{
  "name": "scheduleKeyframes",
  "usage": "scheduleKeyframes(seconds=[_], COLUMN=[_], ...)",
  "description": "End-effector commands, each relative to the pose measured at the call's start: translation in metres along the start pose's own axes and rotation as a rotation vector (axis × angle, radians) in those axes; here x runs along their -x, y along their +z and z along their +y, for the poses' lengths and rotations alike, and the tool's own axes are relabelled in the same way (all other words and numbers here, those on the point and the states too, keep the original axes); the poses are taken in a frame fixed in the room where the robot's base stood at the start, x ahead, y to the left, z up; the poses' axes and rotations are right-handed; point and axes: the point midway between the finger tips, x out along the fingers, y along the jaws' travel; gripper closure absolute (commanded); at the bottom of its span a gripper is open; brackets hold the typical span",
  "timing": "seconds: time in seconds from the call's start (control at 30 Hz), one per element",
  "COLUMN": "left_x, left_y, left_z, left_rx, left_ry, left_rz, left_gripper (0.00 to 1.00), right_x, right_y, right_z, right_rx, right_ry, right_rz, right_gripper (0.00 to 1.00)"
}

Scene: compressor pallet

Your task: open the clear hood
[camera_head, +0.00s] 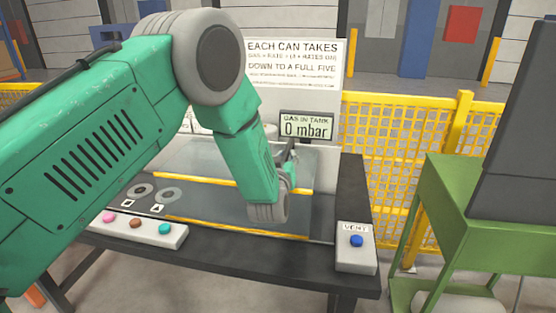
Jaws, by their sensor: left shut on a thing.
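The clear hood (215,158) is a see-through pane over the dark bench, behind my forearm. A yellow strip (225,180) runs along its lower edge, and a second yellow strip (235,230) lies nearer the bench front. The gap between the strips looks tilted or raised, but I cannot tell the hood's angle. My left arm reaches across from the left and bends down to the bench. My left gripper (291,155) is small and dark beyond the wrist, at the hood's right part. It is shut on the hood, though the contact is mostly hidden. My right gripper is out of view.
A box with pink, brown and teal buttons (140,229) sits front left. A vent box with a blue button (356,247) sits front right. A display reading 0 mbar (306,127) and a sign (300,62) stand behind. A green stand (455,210) is at right.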

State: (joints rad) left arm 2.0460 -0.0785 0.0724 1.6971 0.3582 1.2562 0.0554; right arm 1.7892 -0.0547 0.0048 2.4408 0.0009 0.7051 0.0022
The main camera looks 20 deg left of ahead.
Motion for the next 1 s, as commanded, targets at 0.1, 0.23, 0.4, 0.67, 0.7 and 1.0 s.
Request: scheduleKeyframes(seconds=[0.1, 0.23, 0.4, 0.67, 0.7, 1.0], left_x=[0.001, 0.001, 0.001, 0.002, 0.001, 0.001], left_y=[0.004, 0.005, 0.005, 0.005, 0.005, 0.005], left_z=[0.014, 0.023, 0.026, 0.025, 0.025, 0.025], left_rx=[-0.001, -0.004, -0.005, -0.006, -0.006, -0.005], left_ry=[0.003, 0.002, 0.002, 0.002, 0.001, 0.000], left_rz=[-0.002, -0.001, -0.001, -0.002, -0.001, 0.000], left_gripper=[1.00, 1.00, 1.00, 0.80, 0.66, 0.64], right_x=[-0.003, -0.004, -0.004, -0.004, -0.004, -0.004], right_y=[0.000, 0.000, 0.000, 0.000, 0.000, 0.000], right_z=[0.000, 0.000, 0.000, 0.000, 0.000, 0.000], right_rx=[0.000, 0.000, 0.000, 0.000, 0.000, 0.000], right_ry=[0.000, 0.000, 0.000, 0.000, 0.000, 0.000], right_rz=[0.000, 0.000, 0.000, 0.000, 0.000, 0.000], right_gripper=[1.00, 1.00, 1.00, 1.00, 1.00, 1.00])
